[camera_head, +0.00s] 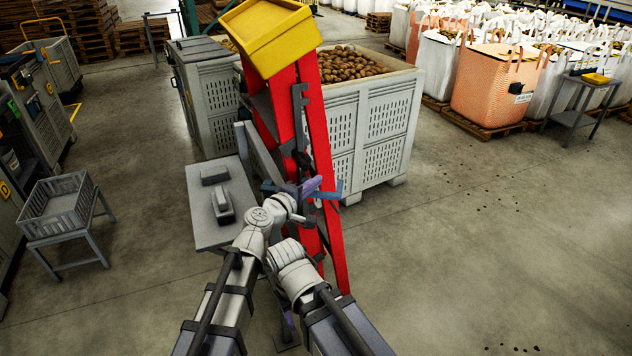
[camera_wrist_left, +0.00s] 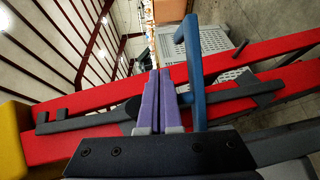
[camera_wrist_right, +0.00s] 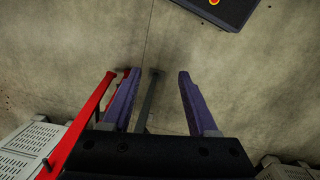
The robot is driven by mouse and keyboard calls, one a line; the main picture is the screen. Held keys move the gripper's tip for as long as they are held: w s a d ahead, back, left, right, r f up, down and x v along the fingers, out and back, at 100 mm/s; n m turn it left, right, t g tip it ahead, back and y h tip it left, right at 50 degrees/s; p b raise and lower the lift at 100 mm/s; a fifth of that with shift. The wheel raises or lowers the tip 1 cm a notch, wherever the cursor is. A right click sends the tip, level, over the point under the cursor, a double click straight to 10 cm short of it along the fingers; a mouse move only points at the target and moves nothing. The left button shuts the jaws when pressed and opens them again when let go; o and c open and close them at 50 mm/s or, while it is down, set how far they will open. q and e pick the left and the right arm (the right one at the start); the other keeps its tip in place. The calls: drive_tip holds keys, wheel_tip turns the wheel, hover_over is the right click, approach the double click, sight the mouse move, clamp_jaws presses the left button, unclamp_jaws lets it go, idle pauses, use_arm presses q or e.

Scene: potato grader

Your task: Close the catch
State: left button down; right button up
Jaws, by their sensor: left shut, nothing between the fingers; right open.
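A blue lever (camera_wrist_left: 193,65), which looks like the catch's handle, stands out from a dark grey bar (camera_wrist_left: 245,92) on the red frame (camera_head: 325,170). The blue part also shows in the head view (camera_head: 334,194). My left gripper (camera_head: 312,186) is shut and empty at the red frame. In the left wrist view its purple fingers (camera_wrist_left: 158,100) lie just left of the blue lever; I cannot tell if they touch it. My right gripper (camera_wrist_right: 158,100) is open and empty, pointing down low beside the red frame, over the floor.
A yellow hopper (camera_head: 270,40) tops the red frame. A grey crate of potatoes (camera_head: 383,125) stands right behind it. A grey table (camera_head: 205,232) with small boxes is left, and a basket stand (camera_head: 55,212) farther left.

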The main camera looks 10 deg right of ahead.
use_arm(q)
drive_tip(key=v, duration=0.6)
drive_tip(key=shift+s+a+p, duration=0.2)
drive_tip(key=shift+a+p, duration=0.15)
drive_tip(key=shift+a, duration=0.1)
use_arm(e)
drive_tip(key=shift+r, duration=0.45)
use_arm(q)
drive_tip(key=shift+r, duration=0.1)
use_arm(e)
drive_tip(key=shift+c, duration=0.2)
